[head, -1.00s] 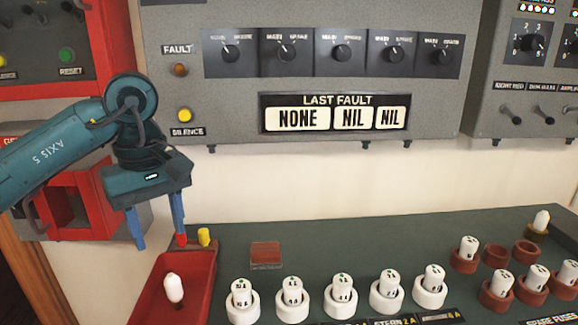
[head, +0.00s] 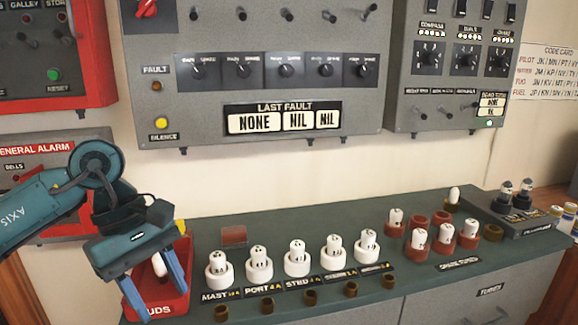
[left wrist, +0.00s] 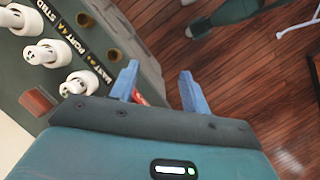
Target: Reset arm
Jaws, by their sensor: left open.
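My left gripper (head: 162,290) is at the lower left of the head view, in front of the red DUDS tray (head: 172,303) and partly covering it. Its two blue fingers are apart with nothing between them. In the left wrist view, the fingers (left wrist: 160,85) also stand apart and empty, with the wooden floor beyond and a bit of red tray behind one finger. A white fuse in the tray shows partly behind the gripper. My right gripper is not in view.
White fuse holders (head: 297,262) with upright fuses line the green bench (head: 310,222). Brown spare holders (head: 418,238) stand to the right. A brown block (head: 234,236) lies behind the row. The grey switch panel (head: 200,110) hangs above. Wooden floor (left wrist: 240,70) is open beyond the bench edge.

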